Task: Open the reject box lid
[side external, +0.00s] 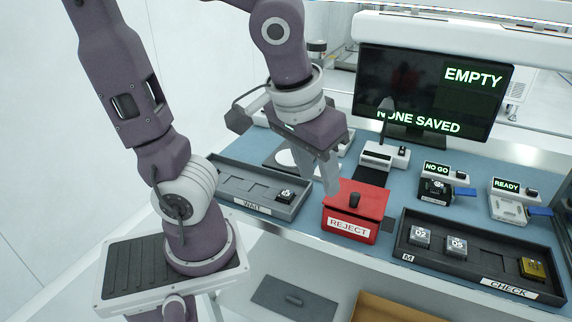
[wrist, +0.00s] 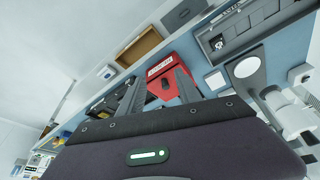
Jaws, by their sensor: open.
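The red reject box (side external: 348,228) stands at the front edge of the blue bench, with a white REJECT label on its front. Its red lid (side external: 372,190) lies flat on top and looks shut, with a black knob (side external: 354,199) standing up in its middle. My gripper (side external: 327,182) is above and behind the box's left side, fingers pointing down, apart from the knob. In the wrist view, the red box (wrist: 163,75) shows between and beyond the two spread fingers of my gripper (wrist: 158,80). The gripper holds nothing. The knob is hard to make out there.
The WAIT tray (side external: 225,192) is left of the box and holds one small part. The CHECK tray (side external: 480,262) is right, with several parts. Small stations stand behind, one reading NO GO (side external: 436,169). A monitor (side external: 430,90) reads EMPTY and NONE SAVED.

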